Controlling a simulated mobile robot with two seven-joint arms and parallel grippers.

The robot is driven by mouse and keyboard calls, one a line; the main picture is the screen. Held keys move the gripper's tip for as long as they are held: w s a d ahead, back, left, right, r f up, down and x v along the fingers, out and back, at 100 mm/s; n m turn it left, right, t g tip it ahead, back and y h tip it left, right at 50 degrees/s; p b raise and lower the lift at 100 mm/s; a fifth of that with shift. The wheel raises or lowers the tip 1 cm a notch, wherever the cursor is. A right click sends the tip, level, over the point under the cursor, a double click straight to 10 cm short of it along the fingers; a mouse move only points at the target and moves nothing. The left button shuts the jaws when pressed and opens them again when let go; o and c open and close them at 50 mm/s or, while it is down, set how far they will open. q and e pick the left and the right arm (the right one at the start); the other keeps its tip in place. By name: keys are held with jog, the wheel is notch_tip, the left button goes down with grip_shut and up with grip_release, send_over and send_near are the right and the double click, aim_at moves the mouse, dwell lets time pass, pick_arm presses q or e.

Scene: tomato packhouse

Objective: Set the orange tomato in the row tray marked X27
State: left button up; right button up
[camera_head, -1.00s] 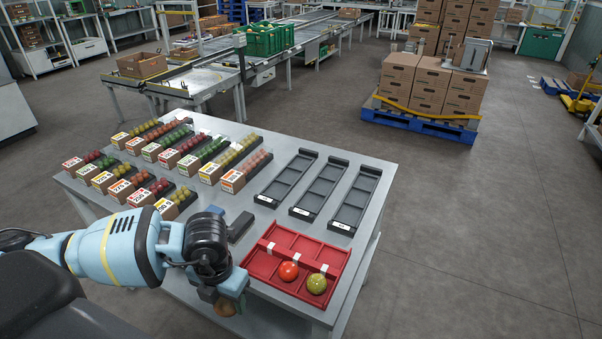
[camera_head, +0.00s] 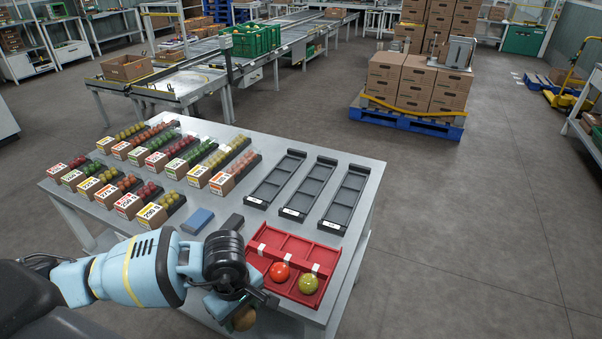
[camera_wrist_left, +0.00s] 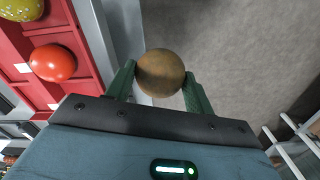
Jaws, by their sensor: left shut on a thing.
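My left gripper (camera_head: 240,304) is shut on a brownish-orange tomato (camera_head: 243,319), held beside the near left corner of the red tray. In the left wrist view the tomato (camera_wrist_left: 160,72) sits between the two green fingers, over the table edge and floor. Three dark row trays (camera_head: 272,183) (camera_head: 308,190) (camera_head: 345,199) stand empty on the table. Each has a small white label at its near end, too small to read, so I cannot tell which is X27. My right gripper is not in view.
The red compartment tray (camera_head: 334,262) holds a red tomato (camera_head: 279,272) and a yellow-green one (camera_head: 308,284). Several labelled punnets (camera_head: 220,184) fill the table's left. A blue block (camera_head: 197,221) and a dark block (camera_head: 232,223) lie between them and the red tray.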

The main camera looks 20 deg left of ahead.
pick_arm(q)
jog(key=m, duration=0.2)
jog(key=d+m, duration=0.1)
jog(key=m, duration=0.1)
jog(key=shift+f, duration=0.2)
jog(key=m, duration=0.3)
jog(key=shift+d+f+m, duration=0.2)
jog(key=shift+d+m, duration=0.2)
jog(key=m, duration=0.2)
jog(key=d+m, duration=0.1)
jog(key=m, duration=0.3)
jog(key=shift+w+d+f, duration=0.1)
jog(key=shift+d+f, duration=0.1)
jog(key=shift+f, duration=0.05)
jog(key=shift+d, duration=0.1)
